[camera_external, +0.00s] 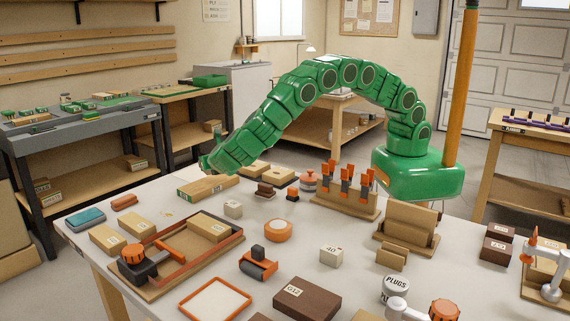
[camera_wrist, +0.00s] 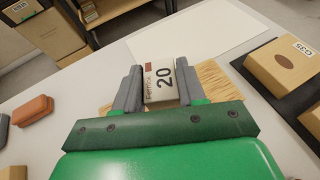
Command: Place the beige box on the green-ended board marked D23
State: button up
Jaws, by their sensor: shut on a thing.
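My gripper (camera_wrist: 150,92) is shut on a small pale beige box (camera_wrist: 160,85) marked 20, with a finger on each side of it. A wood-grained board (camera_wrist: 210,80) lies beneath the box and shows on both sides of it; whether they touch I cannot tell. In the external view my gripper (camera_external: 207,165) is low over the left part of the bench, by a tan board (camera_external: 212,186) with a green end. The held box is hidden there. The board's marking is not legible.
A tray with an orange rim (camera_external: 192,250), a tool rack (camera_external: 345,198) and several small blocks crowd the bench.

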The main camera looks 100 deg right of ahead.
aim_at(208, 172)
jog(key=shift+w+f, duration=0.2)
jog(key=shift+f, duration=1.55)
jog(key=o, duration=1.1)
jog(key=shift+f, duration=0.1)
jog(key=shift+s+a+r, duration=0.15)
jog(key=shift+a+r, duration=0.15)
jog(key=v, duration=1.1)
jog(key=shift+a+r, duration=0.1)
